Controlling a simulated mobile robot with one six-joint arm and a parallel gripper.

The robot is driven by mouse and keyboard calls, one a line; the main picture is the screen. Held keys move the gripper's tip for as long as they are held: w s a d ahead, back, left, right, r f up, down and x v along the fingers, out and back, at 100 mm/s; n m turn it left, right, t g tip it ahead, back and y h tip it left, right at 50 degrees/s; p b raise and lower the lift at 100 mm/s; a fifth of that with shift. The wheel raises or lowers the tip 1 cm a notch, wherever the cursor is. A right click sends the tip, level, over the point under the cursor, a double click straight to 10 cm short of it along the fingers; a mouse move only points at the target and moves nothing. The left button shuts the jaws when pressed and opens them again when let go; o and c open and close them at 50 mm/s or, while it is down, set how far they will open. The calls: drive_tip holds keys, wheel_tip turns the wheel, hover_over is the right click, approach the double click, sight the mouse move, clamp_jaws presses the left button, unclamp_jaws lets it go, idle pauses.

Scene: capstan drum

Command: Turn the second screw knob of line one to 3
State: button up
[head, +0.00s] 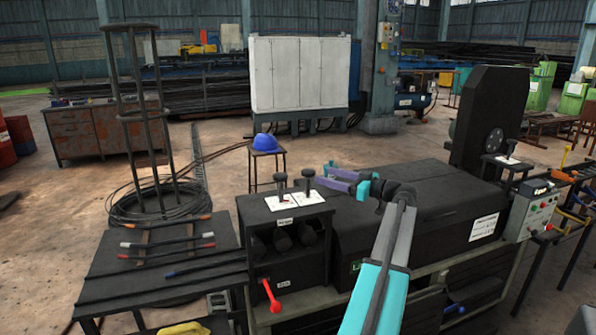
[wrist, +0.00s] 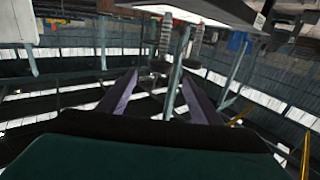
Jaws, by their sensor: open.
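Two black screw knobs stand upright on white plates on top of a black box (head: 262,226): a left knob (head: 281,184) and a right knob (head: 308,178). The markings on the plates are too small to read, so I cannot tell which line each belongs to. My gripper (head: 325,174) is open and empty, its purple fingers pointing left, just right of the right knob and apart from it. In the wrist view my fingers (wrist: 163,82) are spread, with two ribbed stems (wrist: 165,38) beyond them that look like the knobs seen upside down.
A third knob (head: 510,148) stands on a box at the far right. A red-handled lever (head: 271,296) juts from the black box's front. A bench with rods (head: 160,270) lies left. A blue helmet (head: 265,142) rests on a stool behind. A dark machine cover (head: 420,215) lies below my arm.

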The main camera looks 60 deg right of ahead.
sight(308, 184)
drive_tip(key=w+p, duration=0.2)
drive_tip(key=w, duration=1)
drive_tip(key=shift+w+a, duration=0.15)
drive_tip(key=shift+w, duration=0.2)
drive_tip(key=c, duration=1)
drive_tip(key=shift+a+f, duration=0.1)
drive_tip(key=shift+f, duration=0.05)
drive_tip(key=shift+c, duration=0.3)
